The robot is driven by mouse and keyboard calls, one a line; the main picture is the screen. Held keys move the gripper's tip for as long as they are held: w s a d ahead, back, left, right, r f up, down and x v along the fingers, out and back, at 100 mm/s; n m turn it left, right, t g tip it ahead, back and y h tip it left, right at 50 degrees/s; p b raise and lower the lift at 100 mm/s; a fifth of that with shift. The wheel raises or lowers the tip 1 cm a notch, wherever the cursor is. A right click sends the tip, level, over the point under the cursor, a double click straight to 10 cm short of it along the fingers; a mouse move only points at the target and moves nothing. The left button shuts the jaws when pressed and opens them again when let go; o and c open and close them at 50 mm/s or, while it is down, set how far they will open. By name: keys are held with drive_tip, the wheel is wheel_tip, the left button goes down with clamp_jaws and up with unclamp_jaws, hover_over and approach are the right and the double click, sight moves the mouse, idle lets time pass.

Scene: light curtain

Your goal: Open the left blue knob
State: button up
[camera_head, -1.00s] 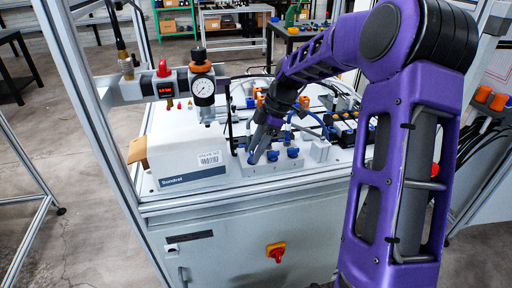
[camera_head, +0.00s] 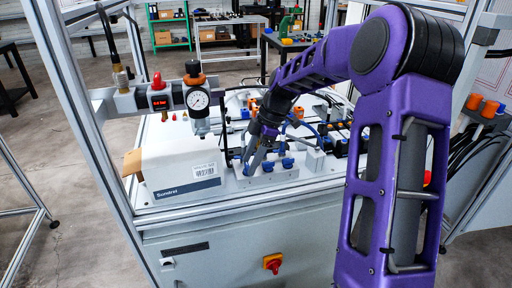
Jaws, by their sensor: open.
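A row of blue knobs sits on a pale block (camera_head: 278,177) on the workbench. The left blue knob (camera_head: 247,170) is partly hidden by my gripper. The middle blue knob (camera_head: 267,166) and the right blue knob (camera_head: 288,163) show clear of it. My gripper (camera_head: 250,161) is open and points down at the left knob, with its fingertips at or just above it. I cannot tell whether the fingers touch the knob or how far it is turned.
A white box (camera_head: 183,172) stands left of the knob block. A pressure gauge (camera_head: 197,99) hangs on a rail behind it. Cables and fittings crowd the bench behind my gripper. A frame post (camera_head: 85,130) rises at the left, and a red switch (camera_head: 273,263) is on the cabinet front.

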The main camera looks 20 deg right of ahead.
drive_tip(key=v, duration=1.7)
drive_tip(key=shift+p, duration=0.45)
drive_tip(key=shift+w, duration=0.15)
